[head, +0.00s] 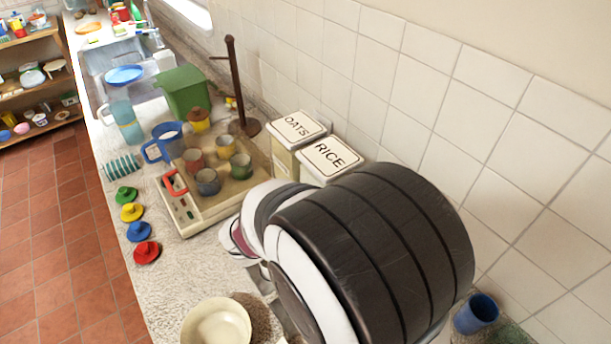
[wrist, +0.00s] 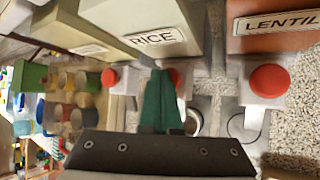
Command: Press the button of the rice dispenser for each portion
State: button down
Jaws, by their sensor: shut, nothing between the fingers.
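The rice dispenser (head: 331,159) is a white box with a RICE label, standing against the tiled wall; it also shows in the wrist view (wrist: 146,15). Its red button (wrist: 176,76) shows only in part behind my fingers. My gripper (wrist: 160,76) has green fingers, is shut and empty, and its tips overlap the button in the wrist view. I cannot tell whether they touch it. In the head view my black and white arm hides the gripper and the dispenser's lower front.
The oats dispenser (head: 296,130) stands left of the rice, with its red button (wrist: 109,77). The lentil dispenser (wrist: 275,38) stands right, with its red button (wrist: 269,80). A cream bowl (head: 216,324) is near the front. A tray (head: 211,214) with several mugs lies left.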

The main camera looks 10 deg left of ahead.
jog(key=shift+r, duration=1.1)
jog(key=shift+r, duration=2.5)
notch_tip(320, 180, up, 4)
jog(key=shift+f, duration=0.1)
dwell(0.3)
jog(key=shift+f, duration=0.15)
jog(key=shift+f, duration=4.3)
